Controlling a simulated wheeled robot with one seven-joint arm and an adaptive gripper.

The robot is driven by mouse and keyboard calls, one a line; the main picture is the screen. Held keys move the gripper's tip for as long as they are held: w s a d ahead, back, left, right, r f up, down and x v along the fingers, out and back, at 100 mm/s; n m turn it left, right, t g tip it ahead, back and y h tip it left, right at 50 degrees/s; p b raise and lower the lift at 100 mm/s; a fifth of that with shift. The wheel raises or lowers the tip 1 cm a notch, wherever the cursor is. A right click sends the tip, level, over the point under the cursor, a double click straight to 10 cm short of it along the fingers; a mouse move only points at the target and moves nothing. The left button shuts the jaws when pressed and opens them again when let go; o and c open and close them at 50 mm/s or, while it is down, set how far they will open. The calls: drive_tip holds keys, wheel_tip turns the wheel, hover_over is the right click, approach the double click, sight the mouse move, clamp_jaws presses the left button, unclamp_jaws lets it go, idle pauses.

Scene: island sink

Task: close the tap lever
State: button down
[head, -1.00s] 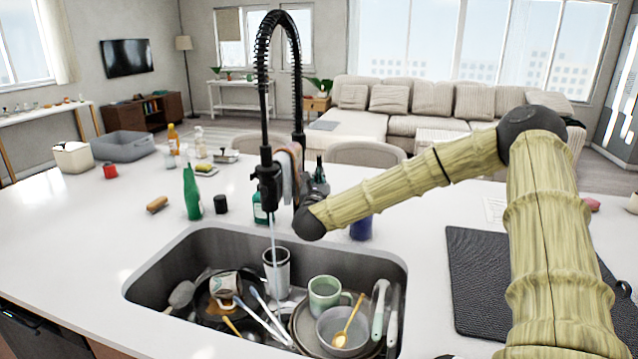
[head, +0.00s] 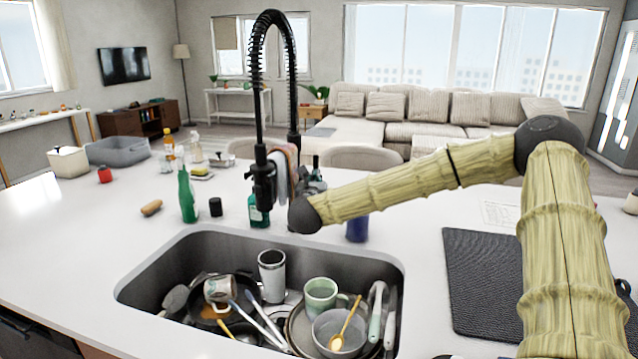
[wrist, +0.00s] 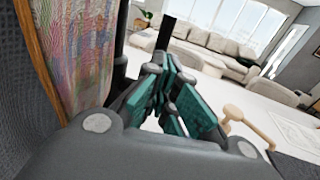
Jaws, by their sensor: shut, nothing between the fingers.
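The black tap (head: 262,105) with a spring hose stands behind the sink, its spout head (head: 263,185) over the basin. No water stream shows under the spout. My gripper, with teal finger pads (wrist: 170,85), is shut and empty beside the tap's column. In the head view my gripper is mostly hidden behind my wrist. A dark upright bar (wrist: 166,33) shows just beyond the fingertips in the wrist view; I cannot tell whether it is the lever or whether the fingers touch it.
A patterned towel (wrist: 75,45) hangs close on the left of my gripper. The sink (head: 190,250) holds several dishes, including a tumbler (head: 272,275). A green bottle (head: 187,195) and a blue container (head: 358,228) stand near the tap. A black mat (head: 480,280) lies to the right.

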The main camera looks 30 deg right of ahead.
drive_tip(key=b+v, duration=0.2)
drive_tip(key=v, duration=0.9)
drive_tip(key=shift+a+f+b, duration=0.15)
drive_tip(key=shift+f+b, duration=0.1)
drive_tip(key=shift+b, duration=0.1)
drive_tip(key=shift+s+r, duration=0.1)
drive_tip(key=shift+r, duration=0.05)
